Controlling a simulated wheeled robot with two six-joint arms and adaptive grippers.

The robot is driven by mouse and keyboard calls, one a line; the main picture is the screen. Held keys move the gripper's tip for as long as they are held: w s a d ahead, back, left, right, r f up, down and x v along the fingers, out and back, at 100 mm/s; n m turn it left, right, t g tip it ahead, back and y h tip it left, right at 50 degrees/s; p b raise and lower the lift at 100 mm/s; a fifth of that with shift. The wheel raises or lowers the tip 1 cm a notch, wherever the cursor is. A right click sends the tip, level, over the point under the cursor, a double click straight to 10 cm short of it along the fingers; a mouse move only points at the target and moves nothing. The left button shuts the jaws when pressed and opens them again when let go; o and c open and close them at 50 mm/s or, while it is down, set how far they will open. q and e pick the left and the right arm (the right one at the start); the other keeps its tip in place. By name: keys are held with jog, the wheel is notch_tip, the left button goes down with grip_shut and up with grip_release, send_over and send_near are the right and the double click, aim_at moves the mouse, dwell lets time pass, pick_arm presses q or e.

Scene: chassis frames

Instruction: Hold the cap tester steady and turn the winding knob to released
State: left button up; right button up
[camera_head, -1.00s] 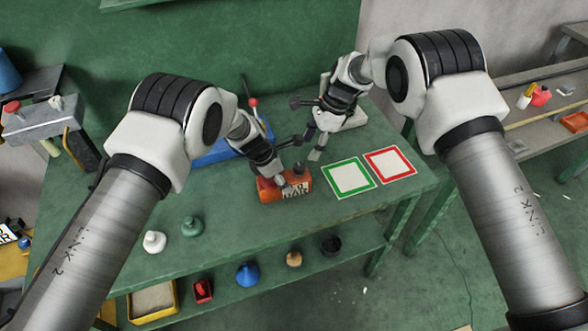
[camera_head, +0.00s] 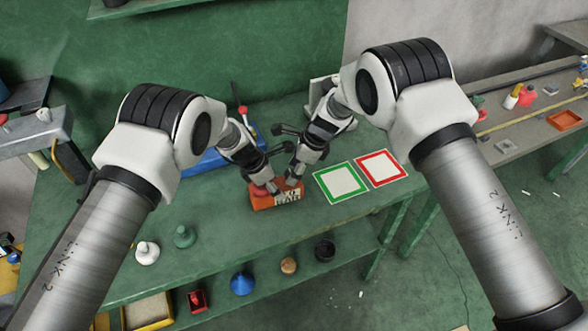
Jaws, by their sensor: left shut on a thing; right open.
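The cap tester is an orange box (camera_head: 263,202) with a pale lettered label, on the green workbench near its front edge, left of the framed squares. My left gripper (camera_head: 271,188) is shut on the cap tester from its left side and top. My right gripper (camera_head: 291,184) is open at the right part of the box's top. The winding knob is hidden or too small to make out beneath the grippers; I cannot tell whether the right fingers touch it.
A green-framed square (camera_head: 318,184) and a red-framed square (camera_head: 403,174) lie to the right. A blue device with a red-tipped lever (camera_head: 240,103) stands behind. A white piece (camera_head: 147,253) and a green piece (camera_head: 185,236) stand at front left. A lower shelf holds several small items.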

jog(key=shift+f, duration=0.15)
grip_shut()
jog(key=shift+n, duration=0.3)
jog(key=n, duration=0.1)
jog(key=n+g, duration=0.1)
jog(key=n, duration=0.1)
jog(key=shift+w+n+g, duration=0.2)
jog(key=shift+n+g, duration=0.1)
jog(key=n, duration=0.2)
jog(key=n+g+h, duration=0.1)
jog(key=n, duration=0.1)
jog(key=shift+w+a+n+g, duration=0.1)
jog(key=shift+a+n+g, duration=0.05)
jog(key=shift+n+g, duration=0.2)
jog(key=shift+n, duration=0.25)
